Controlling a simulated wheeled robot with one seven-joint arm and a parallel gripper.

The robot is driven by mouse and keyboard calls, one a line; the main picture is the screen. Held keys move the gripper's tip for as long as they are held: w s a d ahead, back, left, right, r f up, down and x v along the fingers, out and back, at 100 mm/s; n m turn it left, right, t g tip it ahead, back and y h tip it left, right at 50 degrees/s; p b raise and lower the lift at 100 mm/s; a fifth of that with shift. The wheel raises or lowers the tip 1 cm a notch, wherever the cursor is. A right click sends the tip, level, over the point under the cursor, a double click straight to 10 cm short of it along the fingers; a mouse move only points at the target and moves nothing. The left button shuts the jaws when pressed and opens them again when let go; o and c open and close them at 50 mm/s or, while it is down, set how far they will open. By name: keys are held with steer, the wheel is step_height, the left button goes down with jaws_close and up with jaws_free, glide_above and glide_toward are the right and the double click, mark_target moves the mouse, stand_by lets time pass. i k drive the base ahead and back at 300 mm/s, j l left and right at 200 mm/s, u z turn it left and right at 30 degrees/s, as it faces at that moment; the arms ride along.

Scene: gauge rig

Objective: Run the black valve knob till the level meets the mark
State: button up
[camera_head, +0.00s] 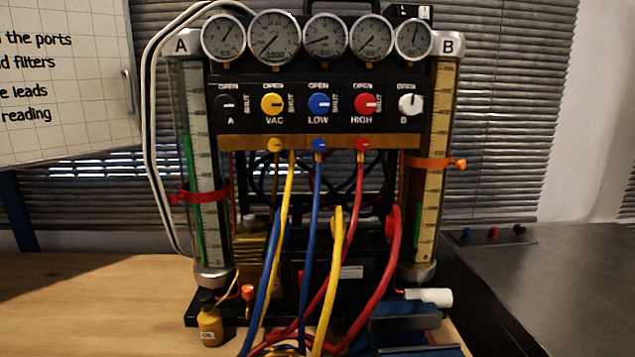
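The black valve knob (230,104), lettered A below, is at the left end of the valve row. Cylinder A (207,170) stands upright at the left with a pale scale. A green level strip (189,160) inside it reaches up to roughly a third of the way down the tube. A red band (190,195) clips around this cylinder, with the green top above it. My gripper is not in view.
Yellow (272,104), blue (319,104), red (365,104) and white (410,104) knobs share the row. Cylinder B (438,120) has an orange band (436,163). Coloured hoses (336,270) hang in front. A yellow bottle (210,325) stands at the lower left. Bare table (80,300) lies left.

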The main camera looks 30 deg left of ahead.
mark_target(225, 105)
steer(key=u, duration=1.25)
